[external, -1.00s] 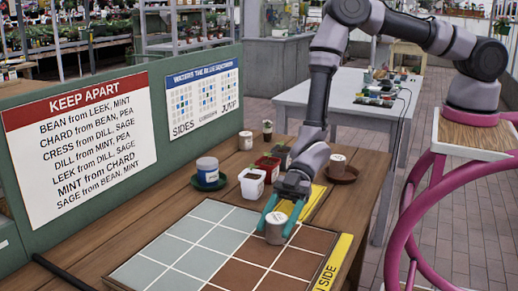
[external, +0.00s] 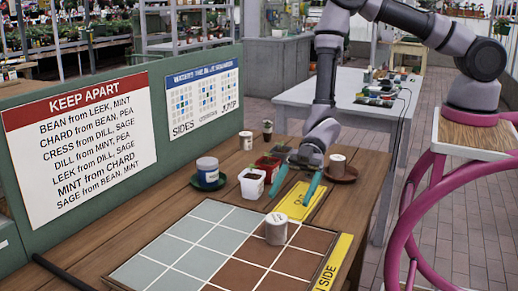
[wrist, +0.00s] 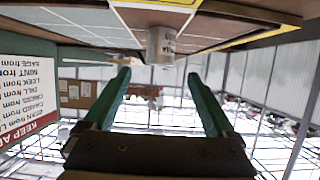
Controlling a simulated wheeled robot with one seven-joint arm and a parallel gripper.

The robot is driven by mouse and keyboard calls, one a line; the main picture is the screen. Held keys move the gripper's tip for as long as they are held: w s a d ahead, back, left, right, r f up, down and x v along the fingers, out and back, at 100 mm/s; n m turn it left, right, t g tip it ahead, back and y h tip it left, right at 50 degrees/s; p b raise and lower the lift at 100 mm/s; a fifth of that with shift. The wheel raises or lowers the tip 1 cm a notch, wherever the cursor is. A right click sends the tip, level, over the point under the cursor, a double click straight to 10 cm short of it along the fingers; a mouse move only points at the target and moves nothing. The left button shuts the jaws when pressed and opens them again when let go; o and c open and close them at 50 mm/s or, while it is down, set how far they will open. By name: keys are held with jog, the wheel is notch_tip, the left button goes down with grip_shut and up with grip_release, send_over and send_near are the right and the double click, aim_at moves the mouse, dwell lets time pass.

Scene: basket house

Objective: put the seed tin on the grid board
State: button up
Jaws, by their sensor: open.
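A pale grey tin (external: 276,229) stands upright on the grid board (external: 190,258), on its brown part near the far right corner. The board has grey-green squares on the left and brown squares on the right. The tin's lettering is too small to read. My gripper (external: 289,200) is open and empty, beyond the tin and above it, apart from it. In the wrist view the tin (wrist: 161,46) shows past the spread fingers (wrist: 159,75), with nothing between them.
A tin (external: 337,163) stands on a brown saucer at the right. A blue-and-white jar (external: 207,172) sits on a green saucer. A white pot (external: 252,184) and red pots (external: 267,165) stand behind the board. A yellow strip (external: 300,202) lies by its far edge. A sign panel (external: 85,143) stands left.

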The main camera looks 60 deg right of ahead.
jog(key=shift+v, duration=1.4)
jog(key=w+d+r+m+t+h, duration=0.4)
jog(key=w+d+r+t+h, duration=0.1)
jog(key=w+d+r, duration=0.8)
jog(key=w+d+r+m+t+h, duration=0.1)
jog(key=d+r+m+t+h, duration=0.3)
jog(key=d+r, duration=0.8)
jog(key=s+d+r+m+h, duration=0.4)
jog(key=s+d+r+m, duration=0.5)
jog(key=d+r, duration=0.4)
jog(key=s+d+r+m+g, duration=0.1)
jog(key=s+d+r+m, duration=0.1)
jog(key=s, duration=0.8)
jog(key=s+d+r+m+g+y, duration=0.1)
jog(key=s+r+m, duration=0.1)
jog(key=s, duration=0.8)
jog(key=shift+d+r+m, duration=0.2)
jog(key=shift+d+m, duration=0.15)
jog(key=shift+m, duration=0.25)
